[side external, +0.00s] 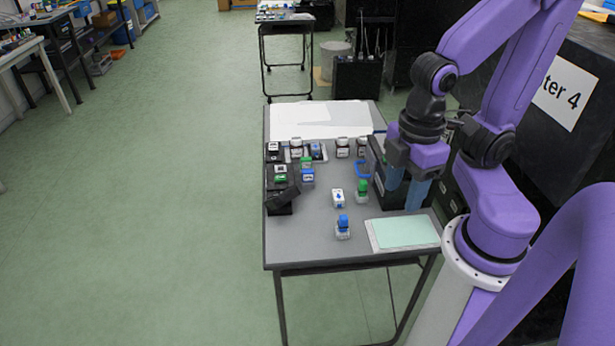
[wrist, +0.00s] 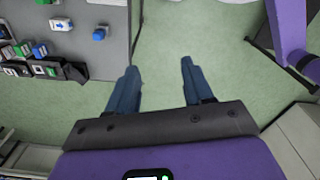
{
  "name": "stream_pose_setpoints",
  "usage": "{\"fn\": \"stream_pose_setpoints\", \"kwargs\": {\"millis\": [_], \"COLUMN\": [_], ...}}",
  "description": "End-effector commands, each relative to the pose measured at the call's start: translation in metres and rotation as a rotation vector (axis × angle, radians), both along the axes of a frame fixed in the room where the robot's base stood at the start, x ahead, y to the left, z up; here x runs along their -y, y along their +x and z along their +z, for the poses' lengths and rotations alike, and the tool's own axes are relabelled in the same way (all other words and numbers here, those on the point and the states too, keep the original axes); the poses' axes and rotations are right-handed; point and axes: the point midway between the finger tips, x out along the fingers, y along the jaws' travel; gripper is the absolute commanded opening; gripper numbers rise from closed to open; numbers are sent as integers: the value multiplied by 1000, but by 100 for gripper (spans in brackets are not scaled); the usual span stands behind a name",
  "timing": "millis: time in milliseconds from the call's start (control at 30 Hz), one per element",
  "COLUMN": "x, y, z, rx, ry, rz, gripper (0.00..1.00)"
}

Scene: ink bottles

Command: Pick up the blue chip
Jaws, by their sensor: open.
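My gripper (side external: 405,195) hangs over the right side of the grey table in the side external view, its two blue fingers apart. In the wrist view my gripper (wrist: 159,68) is open, with only green floor seen between the fingers. No plain blue chip can be told for certain. Blue candidates are a clear bottle with a blue top (side external: 343,226) near the table's front, a white block with blue marks (side external: 338,198) behind it, and a small blue block (side external: 308,178) further left. The blue-topped bottle (wrist: 99,33) is left of the fingers in the wrist view.
Dark stands with stamps (side external: 280,200) line the table's left edge. Dark-capped jars (side external: 343,148) stand at the back. A pale green pad (side external: 405,233) lies front right.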

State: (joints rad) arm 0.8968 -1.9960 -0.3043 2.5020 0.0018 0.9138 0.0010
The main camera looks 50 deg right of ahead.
Motion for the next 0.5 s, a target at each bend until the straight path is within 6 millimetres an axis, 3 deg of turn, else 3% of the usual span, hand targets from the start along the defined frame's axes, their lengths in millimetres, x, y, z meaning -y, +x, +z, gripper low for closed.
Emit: {"fn": "stream_pose_setpoints", "kwargs": {"millis": [167, 500], "x": [-5, -20], "y": [14, 106], "z": [1, -1], "rx": [-3, -18], "ry": [-1, -2], "rz": [-124, -894], "gripper": [51, 51]}}
